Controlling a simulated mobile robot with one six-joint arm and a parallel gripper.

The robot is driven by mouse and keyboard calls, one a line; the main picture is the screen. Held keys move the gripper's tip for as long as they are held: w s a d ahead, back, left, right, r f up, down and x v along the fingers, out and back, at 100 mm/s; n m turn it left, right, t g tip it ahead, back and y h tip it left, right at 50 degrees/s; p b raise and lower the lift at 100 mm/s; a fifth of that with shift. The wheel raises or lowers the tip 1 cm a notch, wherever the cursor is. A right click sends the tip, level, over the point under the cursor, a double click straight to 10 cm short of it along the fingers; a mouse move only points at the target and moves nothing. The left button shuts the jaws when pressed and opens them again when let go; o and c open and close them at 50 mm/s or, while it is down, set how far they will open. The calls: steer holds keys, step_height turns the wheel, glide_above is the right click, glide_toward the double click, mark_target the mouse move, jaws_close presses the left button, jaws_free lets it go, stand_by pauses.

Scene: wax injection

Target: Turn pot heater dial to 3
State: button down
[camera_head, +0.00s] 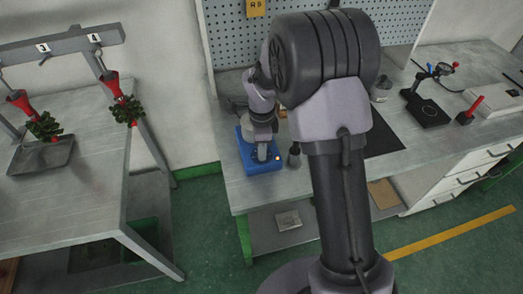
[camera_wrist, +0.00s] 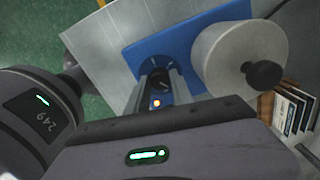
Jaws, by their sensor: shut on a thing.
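The blue pot heater (camera_head: 262,168) stands on the left end of the bench in the head view, partly hidden by my arm. In the wrist view its blue base (camera_wrist: 190,36) carries a pale round pot (camera_wrist: 218,58) with a black lid knob. The dark dial (camera_wrist: 157,82) sits between my fingers, with an orange light (camera_wrist: 156,103) lit beside it. My gripper (camera_wrist: 160,85) reaches down over the heater's front and is shut on the dial; in the head view my gripper (camera_head: 265,150) is at the heater's front. The dial's numbers and pointer cannot be read.
A dark bottle-like thing (camera_head: 294,155) stands just right of the heater. In the wrist view, small cards or boxes (camera_wrist: 287,110) stand beside the pot. A separate table (camera_head: 80,180) with red-and-green wax trees is at left. Green floor lies between them.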

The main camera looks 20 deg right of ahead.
steer(key=m+b, duration=0.1)
steer(key=m, duration=0.2)
steer(key=shift+m+b, duration=0.85)
steer(key=shift+m, duration=1.05)
steer(key=c, duration=1.1)
jaws_free()
steer(key=shift+r, duration=0.15)
step_height(320, 180, up, 17)
steer(key=p, duration=0.7)
steer(key=shift+r, duration=0.1)
